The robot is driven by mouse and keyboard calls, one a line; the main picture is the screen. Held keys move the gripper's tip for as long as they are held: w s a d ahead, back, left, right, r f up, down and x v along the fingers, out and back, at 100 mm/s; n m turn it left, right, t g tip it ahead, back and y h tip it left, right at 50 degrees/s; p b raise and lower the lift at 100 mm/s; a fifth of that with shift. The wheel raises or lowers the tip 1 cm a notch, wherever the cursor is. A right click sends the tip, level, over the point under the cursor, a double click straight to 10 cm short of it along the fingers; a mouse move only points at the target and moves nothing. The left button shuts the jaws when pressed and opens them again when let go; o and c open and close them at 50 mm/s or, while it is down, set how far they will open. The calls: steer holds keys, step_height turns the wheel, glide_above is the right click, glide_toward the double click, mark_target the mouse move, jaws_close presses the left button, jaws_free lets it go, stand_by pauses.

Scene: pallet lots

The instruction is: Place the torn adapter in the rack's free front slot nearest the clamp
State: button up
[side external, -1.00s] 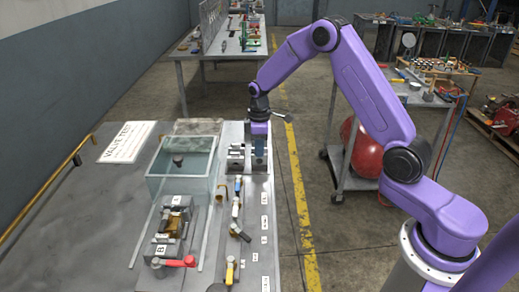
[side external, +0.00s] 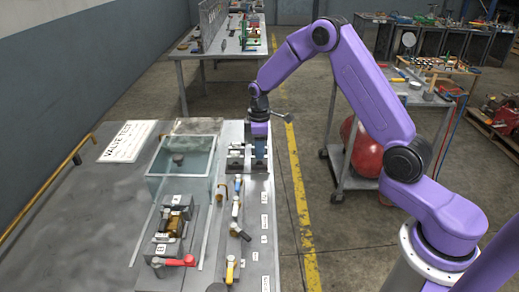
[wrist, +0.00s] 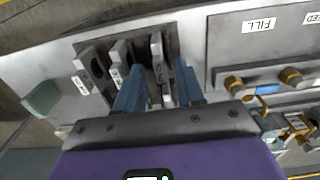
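My gripper (side external: 260,146) is at the far right of the bench, low over a grey rack (side external: 235,167). In the wrist view its two blue fingers (wrist: 160,86) are spread, one on each side of an upright grey plate (wrist: 157,52) with a marked label. Gaps seem to show between plate and fingers. Two more upright labelled plates (wrist: 90,70) (wrist: 119,62) stand to the left. I cannot tell which plate is the torn adapter; the slots are partly hidden by the fingers. A clamp-like fixture (side external: 172,235) stands at the near middle of the bench.
A clear water tank (side external: 180,165) stands left of the rack. Valves with coloured handles (side external: 237,205) line the bench towards the camera. In the wrist view a FILL panel (wrist: 260,45) and brass fittings (wrist: 290,76) lie right of the fingers.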

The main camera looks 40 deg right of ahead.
step_height(320, 180, up, 12)
steer(key=shift+f, duration=0.2)
steer(key=s+a+r+n, duration=0.1)
steer(key=s+a+r, duration=0.1)
steer(key=s+a, duration=0.45)
steer(key=s+a+r+n, duration=0.1)
steer(key=s+a, duration=0.3)
steer(key=s, duration=0.5)
steer(key=s+d+f+n, duration=0.1)
steer(key=s+d, duration=0.1)
steer(key=s, duration=2)
steer(key=shift+s+d+f+n, duration=0.15)
steer(key=shift+s+d+n, duration=0.15)
steer(key=shift+s, duration=0.1)
